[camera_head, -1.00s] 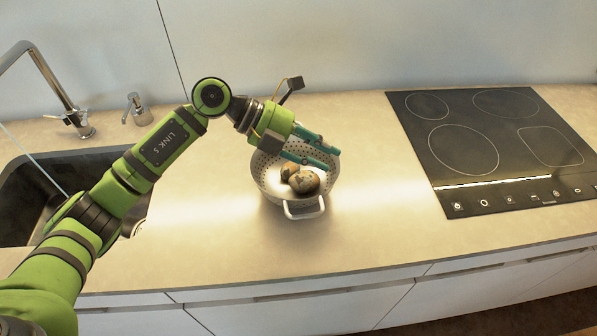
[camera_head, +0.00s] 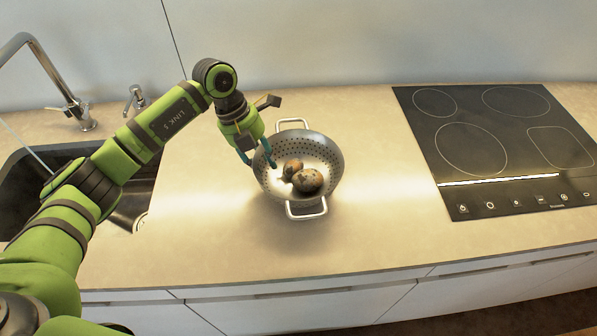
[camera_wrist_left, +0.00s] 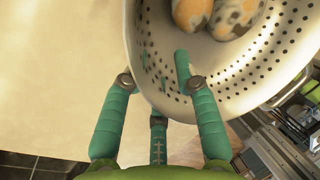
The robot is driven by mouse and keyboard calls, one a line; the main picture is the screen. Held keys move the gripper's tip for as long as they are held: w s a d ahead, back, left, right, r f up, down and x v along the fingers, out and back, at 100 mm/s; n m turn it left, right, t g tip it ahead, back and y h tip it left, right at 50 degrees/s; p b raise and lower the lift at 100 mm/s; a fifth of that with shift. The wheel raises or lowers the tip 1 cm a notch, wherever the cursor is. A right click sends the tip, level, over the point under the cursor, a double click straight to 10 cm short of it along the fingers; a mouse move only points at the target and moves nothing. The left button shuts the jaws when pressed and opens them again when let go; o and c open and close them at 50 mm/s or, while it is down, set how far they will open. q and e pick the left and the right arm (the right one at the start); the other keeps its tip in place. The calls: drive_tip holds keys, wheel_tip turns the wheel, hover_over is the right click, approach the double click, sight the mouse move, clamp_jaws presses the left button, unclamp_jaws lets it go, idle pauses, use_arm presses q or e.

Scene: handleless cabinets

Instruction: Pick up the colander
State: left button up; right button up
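The grey perforated colander (camera_head: 332,160), with two white handles, stands upright on the counter with two mottled brown, potato-like items (camera_head: 307,180) inside. It also shows in the wrist view (camera_wrist_left: 285,70). My left gripper (camera_head: 258,160) is at the colander's left rim, pointing down. Its teal fingers straddle the wall (camera_wrist_left: 158,70): one is inside the bowl, another outside and partly hidden behind it. Bits of teal show through the holes. The fingers look apart, with no clear grip on the wall. My right gripper is not in view.
A black cooktop (camera_head: 500,150) lies to the right. A dark sink (camera_head: 130,205) with a tall faucet (camera_head: 55,85) is at the left. A small dispenser (camera_head: 137,98) stands behind the sink. The counter (camera_head: 390,215) around the colander is clear.

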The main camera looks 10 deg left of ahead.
use_arm(q)
clamp_jaws()
idle(0.3)
